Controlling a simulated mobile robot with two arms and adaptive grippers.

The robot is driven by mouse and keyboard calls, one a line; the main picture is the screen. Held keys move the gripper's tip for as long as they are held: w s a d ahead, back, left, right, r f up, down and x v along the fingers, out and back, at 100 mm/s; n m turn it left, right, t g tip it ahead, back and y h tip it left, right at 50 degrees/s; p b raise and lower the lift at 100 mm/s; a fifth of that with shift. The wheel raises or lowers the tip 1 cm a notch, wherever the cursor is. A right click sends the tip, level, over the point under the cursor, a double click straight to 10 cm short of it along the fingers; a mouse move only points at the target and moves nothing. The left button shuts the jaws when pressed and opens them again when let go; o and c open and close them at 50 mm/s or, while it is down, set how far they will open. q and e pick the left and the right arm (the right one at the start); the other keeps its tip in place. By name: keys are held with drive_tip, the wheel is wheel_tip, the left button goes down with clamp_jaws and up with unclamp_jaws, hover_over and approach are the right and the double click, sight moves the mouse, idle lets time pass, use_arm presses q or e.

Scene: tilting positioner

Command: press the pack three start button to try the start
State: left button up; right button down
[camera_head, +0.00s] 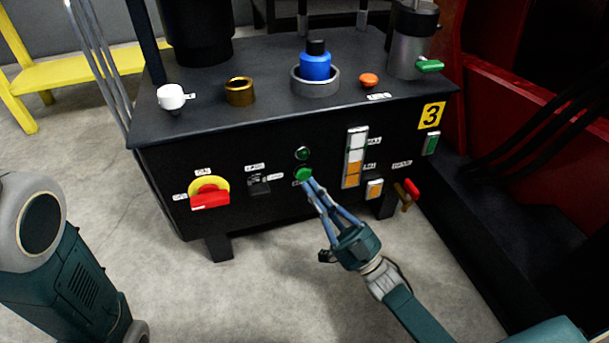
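The pack is a black box (240,141) with a yellow label "3" (431,115) at its right. A green round button (303,174) sits on its front, below a darker green round lamp or button (302,153). My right gripper (309,183) points up at the green button with its fingertips close together, at or just below its lower edge. I cannot tell whether they touch it. Nothing shows between the fingers. My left arm shows at the lower left, but its gripper is out of view.
Left of the button are a red-and-yellow rotary switch (209,193) and a black switch (259,185). Right are a white-and-orange level gauge (354,157) and a red-handled valve (410,189). A blue cap (315,66) stands on top. Red machinery (540,100) bounds the right side.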

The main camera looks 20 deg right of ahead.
idle(0.4)
drive_tip(key=shift+w, duration=0.45)
drive_tip(key=shift+w, duration=0.45)
idle(0.4)
drive_tip(key=shift+s, duration=0.9)
drive_tip(key=shift+p, duration=0.3)
drive_tip(key=s+p, duration=0.2)
drive_tip(key=s, duration=0.3)
drive_tip(key=shift+d, duration=0.1)
